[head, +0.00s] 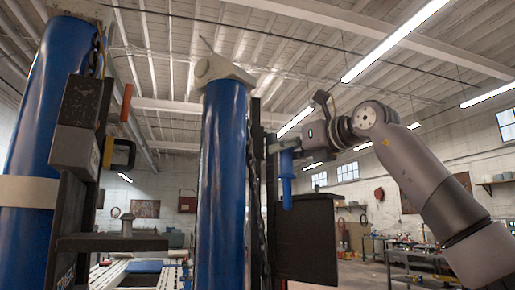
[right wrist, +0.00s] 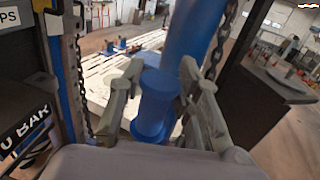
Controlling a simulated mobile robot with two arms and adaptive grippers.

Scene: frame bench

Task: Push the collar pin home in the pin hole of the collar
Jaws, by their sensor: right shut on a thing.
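My right gripper (head: 276,146) is shut on a blue stepped cylinder (head: 286,182). The cylinder hangs upright, wider at the top and narrower below. In the right wrist view the cylinder (right wrist: 153,108) shows between the two fingers of the gripper (right wrist: 160,86). I cannot tell whether this is the collar pin. A grey round-headed pin (head: 126,225) stands upright on a dark plate (head: 110,242) at the left, well apart from the gripper. The collar's pin hole is not clearly visible. My left gripper is not in view.
Two tall blue posts, one at the left (head: 42,120) and one in the middle (head: 222,180), rise close by. A dark panel (head: 308,238) stands below the right gripper. A chain (right wrist: 218,45) hangs near the fingers in the right wrist view. Benches (head: 415,262) stand farther back.

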